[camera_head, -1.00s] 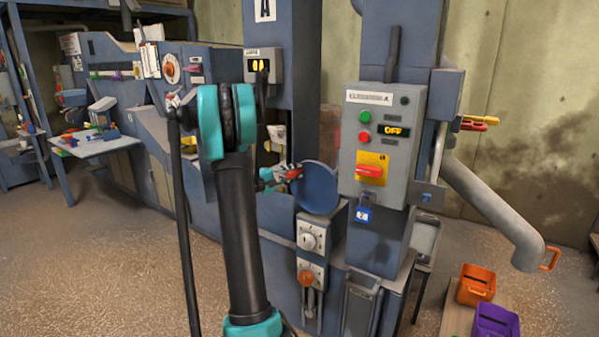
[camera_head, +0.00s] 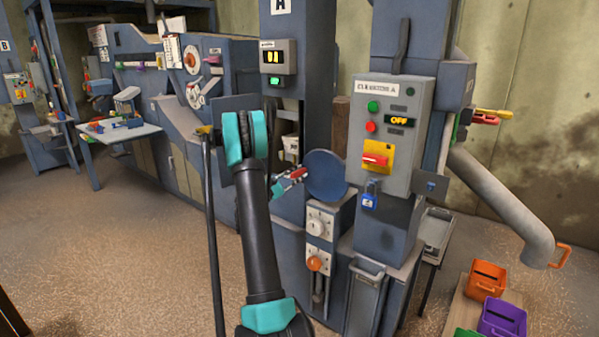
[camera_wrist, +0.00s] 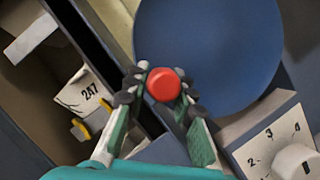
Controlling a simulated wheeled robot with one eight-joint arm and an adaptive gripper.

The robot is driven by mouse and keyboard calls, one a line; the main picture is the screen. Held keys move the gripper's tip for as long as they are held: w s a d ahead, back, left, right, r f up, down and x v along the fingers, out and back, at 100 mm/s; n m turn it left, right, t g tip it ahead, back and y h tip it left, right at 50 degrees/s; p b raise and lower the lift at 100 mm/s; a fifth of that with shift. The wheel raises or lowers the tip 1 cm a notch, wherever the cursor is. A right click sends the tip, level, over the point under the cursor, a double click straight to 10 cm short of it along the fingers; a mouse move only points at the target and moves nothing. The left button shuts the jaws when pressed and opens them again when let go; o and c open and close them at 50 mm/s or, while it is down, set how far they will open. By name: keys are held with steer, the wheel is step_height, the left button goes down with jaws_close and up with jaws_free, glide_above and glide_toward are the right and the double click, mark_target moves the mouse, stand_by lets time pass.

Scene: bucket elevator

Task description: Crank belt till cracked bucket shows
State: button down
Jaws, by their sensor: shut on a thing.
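The crank is a round blue disc (camera_head: 327,175) on the elevator leg's side, with a red knob (camera_wrist: 163,84) that lies in front of the disc's left edge in the wrist view. My gripper (camera_head: 284,184) is at the disc's left side; in the wrist view its fingers (camera_wrist: 158,88) are closed around the red knob. The head view shows part of this opening (camera_head: 290,148) beside my arm.
A grey control box (camera_head: 392,135) reads OFF, with a blue padlock (camera_head: 369,200) below its red switch. A dial (camera_head: 318,224) sits under the disc. A bent grey pipe (camera_head: 500,205) and orange and purple bins (camera_head: 503,318) stand right. Open floor lies left.

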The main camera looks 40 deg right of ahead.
steer(key=shift+s+f, duration=0.15)
steer(key=shift+f, duration=0.25)
steer(key=c, duration=1.3)
jaws_free()
steer(key=shift+s, duration=0.1)
steer(key=shift+a+f, duration=0.15)
steer(key=shift+a, duration=0.3)
steer(key=v, duration=1.1)
